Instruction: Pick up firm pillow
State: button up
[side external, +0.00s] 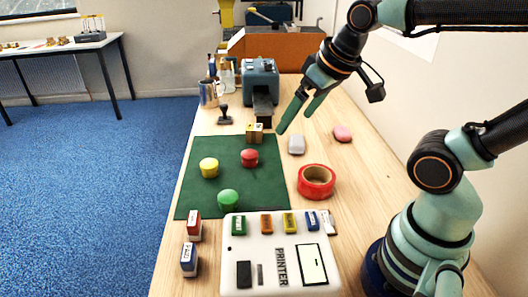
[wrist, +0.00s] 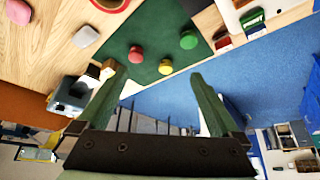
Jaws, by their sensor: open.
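Two small pillow-like pieces lie on the wooden bench; I cannot tell which is called the firm pillow. One is a pale grey rounded block (side external: 297,144), beside the right edge of the green mat; it also shows in the wrist view (wrist: 85,37). The other is a pink rounded piece (side external: 342,133) farther right, at the top left in the wrist view (wrist: 18,12). My gripper (side external: 296,122) is open and empty, above the bench near the grey block, its green fingers slanting down. In the wrist view its fingers (wrist: 154,75) are spread wide.
A red tape roll (side external: 316,181) lies near the grey block. A white printer box (side external: 262,276) is in front; a blue-grey machine (side external: 260,77) stands behind. Bare wood surrounds the pillow-like pieces.

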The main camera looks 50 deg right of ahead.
jog(key=w+d+r+m+g, duration=0.1)
jog(key=w+d+m+g, duration=0.15)
jog(key=w+d, duration=0.3)
jog(key=m+g, duration=0.3)
jog(key=m, duration=0.5)
send_over(297, 139)
notch_tip(297, 139, down, 14)
notch_tip(297, 139, down, 12)
jog(key=shift+r, duration=0.1)
jog(key=c, duration=1.3)
